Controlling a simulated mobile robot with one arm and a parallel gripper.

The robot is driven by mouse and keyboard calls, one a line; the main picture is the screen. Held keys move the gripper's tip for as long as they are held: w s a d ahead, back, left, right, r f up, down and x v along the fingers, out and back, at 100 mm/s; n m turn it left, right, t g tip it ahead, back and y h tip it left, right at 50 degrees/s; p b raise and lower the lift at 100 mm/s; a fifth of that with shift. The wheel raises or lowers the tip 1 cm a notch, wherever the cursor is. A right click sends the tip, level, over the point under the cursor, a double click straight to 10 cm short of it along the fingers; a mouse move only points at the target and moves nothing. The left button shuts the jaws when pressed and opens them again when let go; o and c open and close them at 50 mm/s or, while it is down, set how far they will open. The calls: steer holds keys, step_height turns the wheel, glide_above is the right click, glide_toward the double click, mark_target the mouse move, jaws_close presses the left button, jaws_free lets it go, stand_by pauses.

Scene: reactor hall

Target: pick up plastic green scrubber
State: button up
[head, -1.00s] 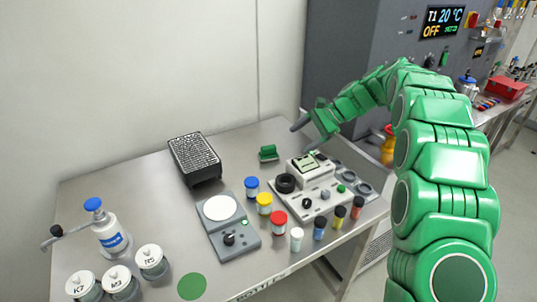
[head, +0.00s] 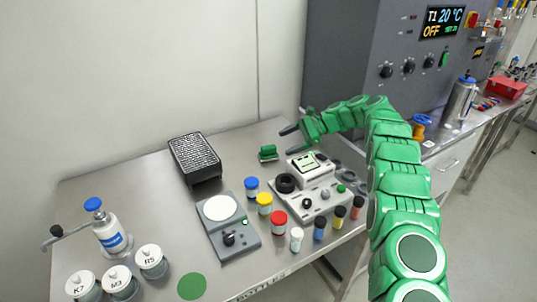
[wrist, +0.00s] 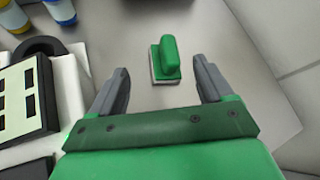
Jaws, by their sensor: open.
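The green plastic scrubber (head: 268,152) lies on the steel table, behind the white instrument, with its handle up and a pale base below. In the wrist view the scrubber (wrist: 166,60) is upper centre, ahead of and between the two grey fingers. My gripper (head: 287,136) is open and empty, a little to the right of and behind the scrubber in the head view. In the wrist view my gripper (wrist: 163,90) has its fingers spread wide on either side, not touching the scrubber.
A white instrument (head: 318,200) with a black ring and knobs stands close by, with coloured-lid jars in front. A black mesh-topped block (head: 194,158) and a grey scale (head: 228,225) stand to the left. The table around the scrubber is clear.

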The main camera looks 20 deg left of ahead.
mark_target(272, 149)
steer(key=shift+w+a+f, duration=0.1)
steer(key=shift+a+f, duration=0.15)
steer(key=shift+f, duration=0.2)
steer(key=shift+x, duration=3.85)
steer(key=shift+w+a+r, duration=0.1)
steer(key=shift+a, duration=0.05)
steer(key=c, duration=1.3)
